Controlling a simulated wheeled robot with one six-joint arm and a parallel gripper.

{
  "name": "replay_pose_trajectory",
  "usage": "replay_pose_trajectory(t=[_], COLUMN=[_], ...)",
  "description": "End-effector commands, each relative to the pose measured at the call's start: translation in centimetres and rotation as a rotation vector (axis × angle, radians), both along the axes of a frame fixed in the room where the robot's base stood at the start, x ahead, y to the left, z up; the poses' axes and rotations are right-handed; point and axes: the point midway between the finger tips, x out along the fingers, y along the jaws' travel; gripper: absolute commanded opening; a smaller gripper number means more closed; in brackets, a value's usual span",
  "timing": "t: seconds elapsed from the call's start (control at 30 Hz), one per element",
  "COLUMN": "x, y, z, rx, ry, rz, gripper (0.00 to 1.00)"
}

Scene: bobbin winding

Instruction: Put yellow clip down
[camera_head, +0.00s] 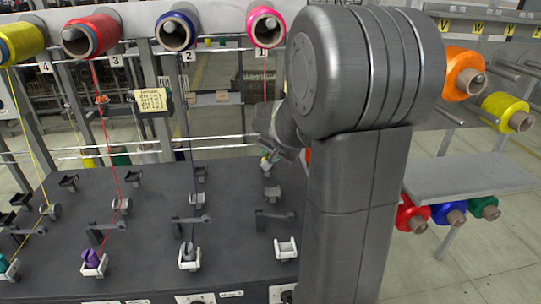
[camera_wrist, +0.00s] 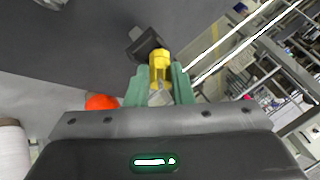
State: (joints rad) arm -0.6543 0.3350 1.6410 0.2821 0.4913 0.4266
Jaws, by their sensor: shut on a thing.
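The yellow clip (camera_wrist: 159,66) is between the green fingers of my gripper (camera_wrist: 158,86) in the wrist view, with its far end pointing away from me. A dark holder (camera_wrist: 142,40) is just beyond the clip; I cannot tell whether they touch. In the head view my gripper (camera_head: 271,154) is over the back of the dark table, in the column under the pink spool (camera_head: 265,27). The clip is only a small yellow spot there, and a small dark bracket (camera_head: 267,170) is just below it. My arm hides part of the table's right side.
Red, yellow and blue threads run down from spools above. A grey shelf (camera_head: 468,178) with more spools stands at right.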

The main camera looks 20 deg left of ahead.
Motion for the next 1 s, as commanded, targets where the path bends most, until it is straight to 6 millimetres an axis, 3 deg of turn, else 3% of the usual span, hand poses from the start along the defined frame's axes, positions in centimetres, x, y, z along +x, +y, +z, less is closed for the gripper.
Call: replay_pose_trajectory(t=[0.27, 0.3, 0.4, 0.77, 1.0], x=[0.0, 0.0, 0.0, -0.1, -0.7], y=[0.0, 0.0, 0.0, -0.1, -0.8], z=[-0.6, -0.5, -0.5, -0.6, 1.2], rx=[0.0, 0.0, 0.0, -0.003, -0.001], ry=[0.001, 0.0, 0.001, 0.004, 0.002], rz=[0.0, 0.0, 0.0, 0.0, 0.0], gripper=[0.02, 0.27, 0.42, 0.42, 0.42])
